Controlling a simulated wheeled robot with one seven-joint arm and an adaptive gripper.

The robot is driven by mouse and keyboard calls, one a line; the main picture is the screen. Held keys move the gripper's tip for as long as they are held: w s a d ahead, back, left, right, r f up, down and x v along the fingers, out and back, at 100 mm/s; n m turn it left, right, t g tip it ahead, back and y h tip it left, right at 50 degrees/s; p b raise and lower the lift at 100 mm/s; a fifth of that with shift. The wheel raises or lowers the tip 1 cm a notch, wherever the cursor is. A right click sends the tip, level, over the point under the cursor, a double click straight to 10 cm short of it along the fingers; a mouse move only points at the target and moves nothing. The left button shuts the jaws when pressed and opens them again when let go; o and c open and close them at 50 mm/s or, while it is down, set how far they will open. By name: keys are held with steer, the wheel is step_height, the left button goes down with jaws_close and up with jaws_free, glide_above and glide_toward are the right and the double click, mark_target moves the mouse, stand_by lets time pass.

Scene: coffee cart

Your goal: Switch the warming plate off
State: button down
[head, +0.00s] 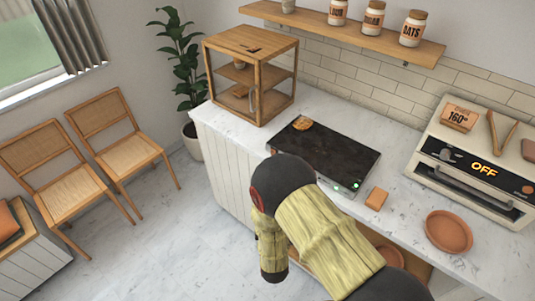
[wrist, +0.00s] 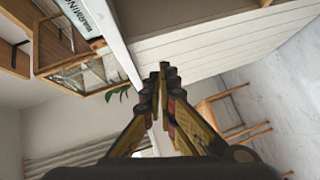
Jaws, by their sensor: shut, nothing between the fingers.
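The warming plate (head: 335,150) is a flat dark slab on the white counter in the head view. Small lights, at least one green, glow on its front edge near the right corner. A round brown item (head: 302,122) lies on its far left corner. In the wrist view, the plate's front face (wrist: 92,16) shows at the top, with part of the word "WARMING". My gripper (wrist: 164,72) is shut and empty in the wrist view, its fingertips in front of the counter's panelled side, apart from the plate. My arm hides the gripper in the head view.
A wooden display case (head: 250,75) stands left of the plate. To the right are a small orange block (head: 377,198), a terracotta dish (head: 449,231) and an oven (head: 480,160) reading "OFF". A shelf with jars (head: 345,30) hangs above. The floor (head: 150,235) left of the counter is clear.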

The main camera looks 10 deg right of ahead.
step_height(320, 180, up, 8)
steer(key=w+n+t, duration=0.1)
steer(key=n+t, duration=0.2)
steer(key=shift+d+h, duration=0.2)
steer(key=shift+h, duration=0.2)
steer(key=shift+w+r, duration=0.1)
steer(key=b, duration=0.2)
glide_toward(273, 153)
steer(key=w+a, duration=0.4)
steer(key=shift+w+d+r, duration=0.35)
steer(key=shift+w+d, duration=0.25)
steer(key=shift+d, duration=0.2)
steer(key=shift+w+d+r, duration=0.35)
steer(key=shift+w+d, duration=0.25)
steer(key=shift+d, duration=0.15)
